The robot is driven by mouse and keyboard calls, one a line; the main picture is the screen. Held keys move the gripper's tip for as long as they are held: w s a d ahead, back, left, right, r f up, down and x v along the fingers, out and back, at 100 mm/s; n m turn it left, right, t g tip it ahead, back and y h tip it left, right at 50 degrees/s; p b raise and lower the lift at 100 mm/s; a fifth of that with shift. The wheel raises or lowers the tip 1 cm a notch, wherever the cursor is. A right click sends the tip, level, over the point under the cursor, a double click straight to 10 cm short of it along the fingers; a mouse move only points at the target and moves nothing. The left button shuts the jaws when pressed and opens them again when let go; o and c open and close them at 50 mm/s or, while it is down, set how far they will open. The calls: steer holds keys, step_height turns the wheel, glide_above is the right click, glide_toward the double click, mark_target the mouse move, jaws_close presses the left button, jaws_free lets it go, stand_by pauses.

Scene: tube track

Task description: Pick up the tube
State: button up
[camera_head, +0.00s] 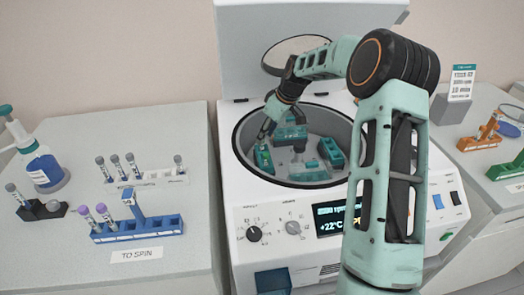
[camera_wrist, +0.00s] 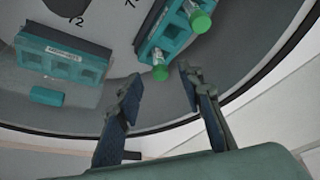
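Two green-capped tubes, one with its cap at the upper right (camera_wrist: 200,20) and one with its cap lower (camera_wrist: 160,72), sit in a teal bucket (camera_wrist: 172,32) in the wrist view. My gripper (camera_wrist: 159,75) is open and empty, its two fingers apart on either side of the lower cap in the picture; I cannot tell whether they touch it. In the head view my gripper (camera_head: 267,132) reaches into the open centrifuge bowl (camera_head: 241,140), close to a bucket with green at its left side (camera_head: 263,157).
Another teal bucket (camera_wrist: 62,62) and a small teal piece (camera_wrist: 47,96) lie in the bowl. The raised lid (camera_head: 300,50) stands behind. Left bench holds a blue rack (camera_head: 140,229), a white rack (camera_head: 150,182) and a bottle (camera_head: 43,170). Right bench holds an orange rack (camera_head: 478,143).

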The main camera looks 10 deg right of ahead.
steer(key=x, duration=0.4)
steer(key=shift+w, duration=0.1)
steer(key=shift+c, duration=0.5)
steer(key=c, duration=0.8)
steer(key=shift+c, duration=0.2)
jaws_close()
step_height(320, 180, up, 10)
